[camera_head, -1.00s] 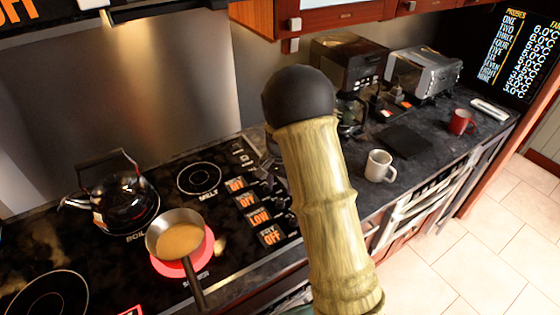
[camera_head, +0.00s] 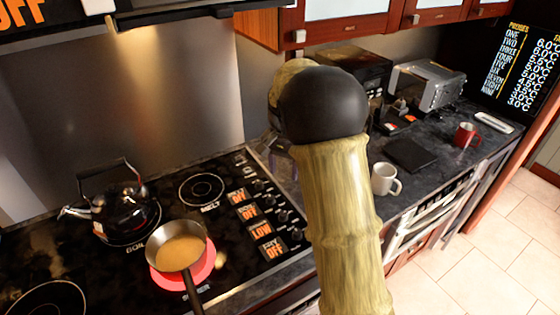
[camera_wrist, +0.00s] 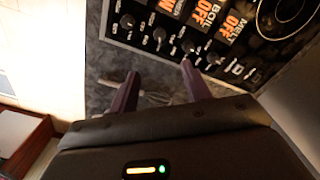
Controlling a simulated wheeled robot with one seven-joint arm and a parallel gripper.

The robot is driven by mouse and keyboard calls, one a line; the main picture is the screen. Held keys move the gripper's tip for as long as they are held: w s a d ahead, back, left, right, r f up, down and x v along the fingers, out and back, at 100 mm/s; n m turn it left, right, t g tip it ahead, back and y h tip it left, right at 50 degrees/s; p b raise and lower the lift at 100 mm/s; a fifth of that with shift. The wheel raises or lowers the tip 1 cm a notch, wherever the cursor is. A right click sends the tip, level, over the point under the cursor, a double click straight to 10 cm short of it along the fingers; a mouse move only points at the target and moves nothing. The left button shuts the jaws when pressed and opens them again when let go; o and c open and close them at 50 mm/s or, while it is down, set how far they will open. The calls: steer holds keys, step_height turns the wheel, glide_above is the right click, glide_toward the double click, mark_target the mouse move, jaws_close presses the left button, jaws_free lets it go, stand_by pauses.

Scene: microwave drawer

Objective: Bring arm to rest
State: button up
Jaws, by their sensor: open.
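My gripper (camera_wrist: 160,69) shows in the wrist view as two purple fingers spread apart, with nothing held between them. Beyond the fingers are the dark counter and the stove's knob panel (camera_wrist: 172,45). A small pale object (camera_wrist: 153,97), too blurred to name, shows on the counter between the fingers. In the head view my bent arm fills the middle, with its black joint uppermost.
The black stove (camera_head: 110,265) holds a kettle (camera_head: 122,200) and a saucepan (camera_head: 178,250) of tan liquid. Right of my arm, the counter carries a white mug (camera_head: 384,180), a dark flat pad (camera_head: 410,155), a red mug (camera_head: 466,135) and a toaster oven (camera_head: 428,84). Cabinets hang above.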

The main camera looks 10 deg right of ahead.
steer(key=s+f+n+t, duration=0.1)
steer(key=s+n, duration=0.2)
steer(key=s, duration=0.7)
steer(key=s+f+n+t, duration=0.1)
steer(key=s+n, duration=0.3)
steer(key=s, duration=0.7)
steer(key=shift+f+t, duration=0.3)
steer(key=shift+f, duration=0.5)
